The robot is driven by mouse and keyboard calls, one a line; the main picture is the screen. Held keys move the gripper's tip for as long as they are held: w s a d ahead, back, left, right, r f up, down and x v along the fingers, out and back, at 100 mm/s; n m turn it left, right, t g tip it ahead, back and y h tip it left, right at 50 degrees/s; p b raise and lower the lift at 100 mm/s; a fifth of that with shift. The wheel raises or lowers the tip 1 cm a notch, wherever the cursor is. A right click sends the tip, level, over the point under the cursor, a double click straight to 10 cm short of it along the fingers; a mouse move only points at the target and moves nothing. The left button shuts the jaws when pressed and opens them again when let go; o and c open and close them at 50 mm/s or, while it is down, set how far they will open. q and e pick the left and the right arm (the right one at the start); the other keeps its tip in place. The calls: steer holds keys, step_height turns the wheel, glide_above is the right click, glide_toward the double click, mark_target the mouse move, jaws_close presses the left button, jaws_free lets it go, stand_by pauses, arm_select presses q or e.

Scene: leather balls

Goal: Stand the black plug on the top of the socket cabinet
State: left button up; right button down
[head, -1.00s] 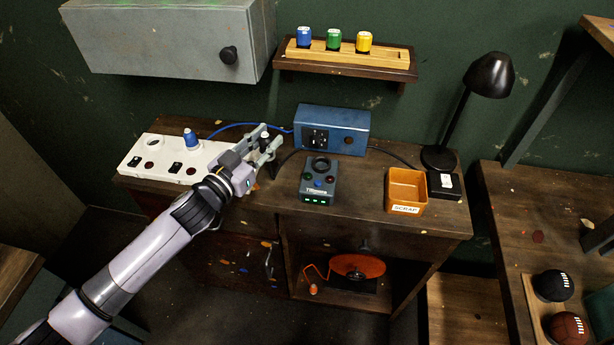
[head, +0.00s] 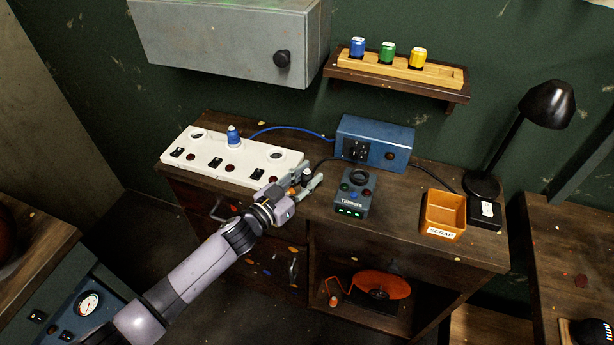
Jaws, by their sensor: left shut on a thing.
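The socket cabinet (head: 240,205) is the brown wooden cabinet in the middle, with a white socket panel (head: 228,160) on its top. A blue plug (head: 234,138) stands upright in the panel. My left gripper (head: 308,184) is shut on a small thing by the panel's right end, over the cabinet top. The thing looks like the black plug (head: 307,173), since a black cable runs to it from the blue box (head: 374,143); the fingers hide most of it. I cannot tell whether it touches the top. My right gripper is not in view.
A dark tester (head: 352,193) stands just right of the gripper. An orange scrap bin (head: 443,214) and black lamp (head: 483,185) stand at the right. A grey wall box (head: 220,35) and a shelf with three coloured cans (head: 387,52) hang above.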

arm_select(q)
steer(key=o, duration=0.6)
steer(key=shift+f, duration=0.15)
steer(key=o, duration=0.5)
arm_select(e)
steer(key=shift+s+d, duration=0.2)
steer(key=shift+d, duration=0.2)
arm_select(q)
steer(key=v, duration=0.6)
steer(key=b+v, duration=0.1)
steer(key=v, duration=0.5)
steer(key=shift+r+b, duration=0.2)
steer(key=shift+b, duration=0.1)
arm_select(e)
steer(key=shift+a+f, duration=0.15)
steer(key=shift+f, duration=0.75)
